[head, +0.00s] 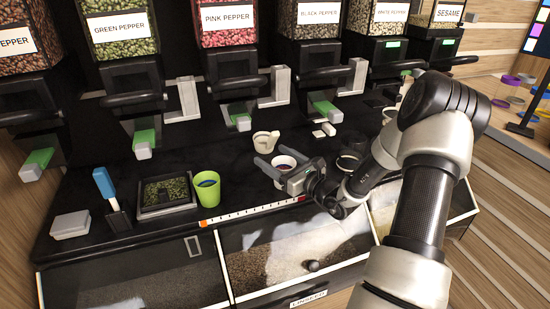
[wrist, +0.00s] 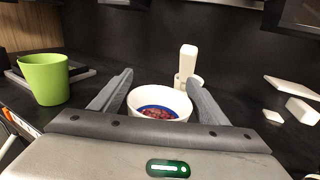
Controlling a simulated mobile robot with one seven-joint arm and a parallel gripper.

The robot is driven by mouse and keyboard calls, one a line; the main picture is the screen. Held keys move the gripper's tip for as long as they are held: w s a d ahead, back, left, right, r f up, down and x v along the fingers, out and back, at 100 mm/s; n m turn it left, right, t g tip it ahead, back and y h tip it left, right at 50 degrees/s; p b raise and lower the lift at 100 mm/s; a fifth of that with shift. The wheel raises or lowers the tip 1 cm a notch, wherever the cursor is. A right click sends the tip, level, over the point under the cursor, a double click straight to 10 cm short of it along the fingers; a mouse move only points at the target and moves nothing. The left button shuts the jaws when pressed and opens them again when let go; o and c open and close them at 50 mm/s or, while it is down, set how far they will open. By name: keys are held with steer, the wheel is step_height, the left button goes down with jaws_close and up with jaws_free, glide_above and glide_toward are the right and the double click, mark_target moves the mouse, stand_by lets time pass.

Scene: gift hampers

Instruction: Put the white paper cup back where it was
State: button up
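A white scoop (head: 265,141) stands just behind the cup. A green cup (head: 207,192), a tray of green pepper (head: 166,193) and a blue-handled tool (head: 105,187) are at left. Pepper dispensers (head: 227,22) line the back. Open drawers (head: 290,250) lie in front.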

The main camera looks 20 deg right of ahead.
steer(key=shift+o, duration=0.2)
steer(key=shift+r, duration=0.15)
steer(key=shift+s+d, duration=0.1)
steer(key=shift+s, duration=0.1)
steer(key=p+v, duration=0.1)
steer(key=v, duration=1)
steer(key=shift+s, duration=0.3)
